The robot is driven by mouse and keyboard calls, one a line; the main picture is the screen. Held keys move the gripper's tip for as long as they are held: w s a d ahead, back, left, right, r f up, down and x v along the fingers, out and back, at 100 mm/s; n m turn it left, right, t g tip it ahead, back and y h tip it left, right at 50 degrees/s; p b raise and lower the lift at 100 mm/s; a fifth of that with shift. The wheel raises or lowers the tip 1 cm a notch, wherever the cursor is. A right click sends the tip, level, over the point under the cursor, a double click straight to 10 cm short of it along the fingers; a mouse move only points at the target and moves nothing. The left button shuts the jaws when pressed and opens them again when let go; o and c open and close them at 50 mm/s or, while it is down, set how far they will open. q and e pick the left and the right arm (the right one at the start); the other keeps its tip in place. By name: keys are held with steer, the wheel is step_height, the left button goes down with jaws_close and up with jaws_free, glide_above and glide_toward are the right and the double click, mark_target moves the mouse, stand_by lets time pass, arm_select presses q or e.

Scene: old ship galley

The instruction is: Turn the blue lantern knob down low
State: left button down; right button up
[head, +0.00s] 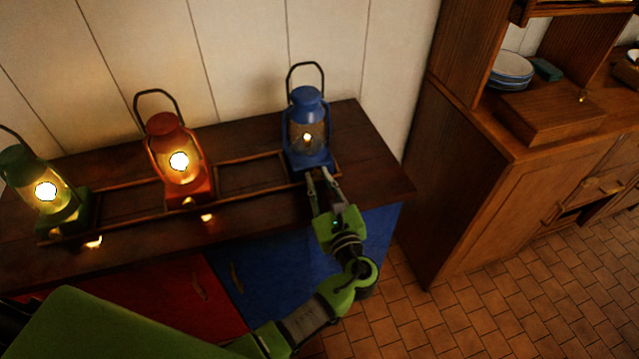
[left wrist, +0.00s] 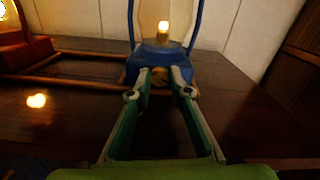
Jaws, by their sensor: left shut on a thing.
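The blue lantern (head: 307,138) stands upright at the right end of a wooden rack on the dark counter. Its flame is small and dimmer than the flames of the other two lanterns. My left gripper (head: 315,174) reaches the front of its base. In the left wrist view the fingers (left wrist: 160,80) close in on a small brass knob (left wrist: 159,75) at the front of the blue base (left wrist: 150,56). The fingertips partly hide the knob, and the gripper is shut on it. My right gripper is not in view.
A red lantern (head: 178,160) and a green lantern (head: 44,190) burn brightly to the left on the same rack (head: 250,192). The counter (head: 375,165) is bare to the right. A wooden cabinet (head: 500,190) with plates (head: 512,67) stands further right.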

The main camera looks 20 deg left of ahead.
arm_select(q)
steer(key=shift+n+b, duration=0.55)
steer(key=shift+n, duration=0.55)
steer(key=c, duration=2.1)
jaws_free()
steer(key=shift+c, duration=0.2)
steer(key=v, duration=1.2)
